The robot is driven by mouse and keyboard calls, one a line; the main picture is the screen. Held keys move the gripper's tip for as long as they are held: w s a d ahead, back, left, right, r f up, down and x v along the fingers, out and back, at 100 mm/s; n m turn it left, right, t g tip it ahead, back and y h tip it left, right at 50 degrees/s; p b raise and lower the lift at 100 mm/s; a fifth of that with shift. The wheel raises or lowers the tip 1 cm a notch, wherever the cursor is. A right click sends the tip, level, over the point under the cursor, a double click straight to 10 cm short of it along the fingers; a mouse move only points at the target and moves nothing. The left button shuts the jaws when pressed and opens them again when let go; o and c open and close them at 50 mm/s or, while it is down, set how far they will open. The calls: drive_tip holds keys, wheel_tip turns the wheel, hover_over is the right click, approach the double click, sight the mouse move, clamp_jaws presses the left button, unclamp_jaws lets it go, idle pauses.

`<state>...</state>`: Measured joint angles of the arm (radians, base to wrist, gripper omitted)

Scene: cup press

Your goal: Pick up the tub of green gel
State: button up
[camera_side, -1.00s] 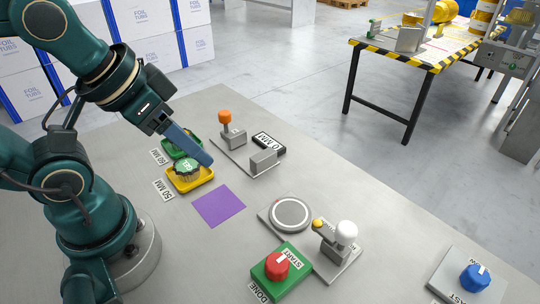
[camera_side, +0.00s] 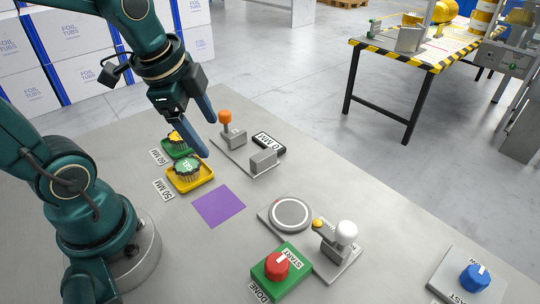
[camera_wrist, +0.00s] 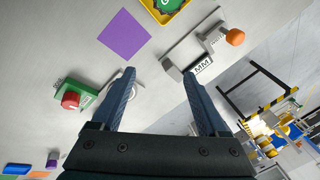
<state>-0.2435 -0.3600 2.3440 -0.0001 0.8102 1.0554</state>
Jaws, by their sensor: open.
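The tub of green gel (camera_side: 187,168) has a green lid and sits in a yellow tray (camera_side: 204,178) on the grey table. In the wrist view the tub (camera_wrist: 166,3) is cut off by the top edge, in its yellow tray (camera_wrist: 181,13). My gripper (camera_side: 208,137) is open and empty, above the table just up and right of the tub in the side view. Its two blue fingers point down. In the wrist view my gripper (camera_wrist: 158,72) has both fingers spread, with bare table and part of a grey fixture between them.
A second tub with a yellow top (camera_side: 176,138) sits in a green tray (camera_side: 180,153) behind. A fixture with an orange knob (camera_side: 225,116) stands right of my gripper. A purple square (camera_side: 219,206), a round plate (camera_side: 289,214) and a red START knob (camera_side: 276,265) lie nearer.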

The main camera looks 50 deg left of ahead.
drive_tip(key=a+f+m+g, duration=0.1)
drive_tip(key=a+f+g, duration=0.1)
drive_tip(key=a+f, duration=0.25)
drive_tip(key=n+g+h, duration=0.1)
drive_tip(key=g, duration=0.1)
hover_over(187, 164)
wheel_tip(187, 164, down, 4)
drive_tip(key=shift+d+r, duration=0.1)
drive_tip(key=shift+r, duration=0.15)
drive_tip(key=shift+f, duration=2.5)
drive_tip(key=c, duration=1.1)
